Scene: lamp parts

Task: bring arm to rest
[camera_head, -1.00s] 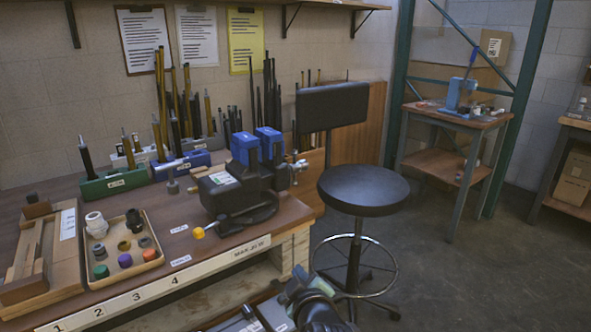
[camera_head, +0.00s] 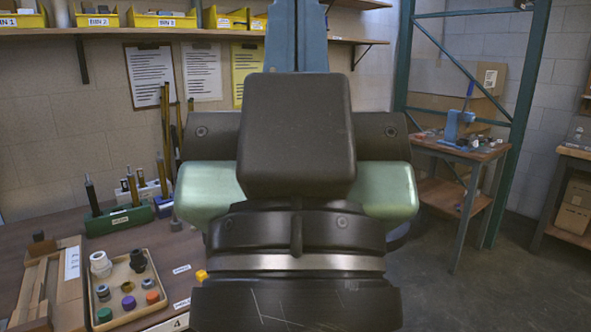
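My arm (camera_head: 298,135) stands upright and close in front of the camera, filling the middle of the view with dark, pale green and blue-grey parts. No gripper fingers can be made out, so I cannot see whether the gripper is open or holds anything. Lamp parts lie in a shallow tray (camera_head: 153,318) on the workbench at the lower left: a white socket (camera_head: 100,264), a black socket (camera_head: 137,260) and several small coloured pieces. A green block (camera_head: 120,219) behind the tray holds upright rods. My arm hides the vise and most of the stool.
The workbench (camera_head: 165,250) runs along the left. A wooden fixture (camera_head: 68,275) lies at its left end. Yellow bins (camera_head: 97,18) sit on the wall shelf above. A small table (camera_head: 455,153) with a blue press stands at the back right. Floor at the right is open.

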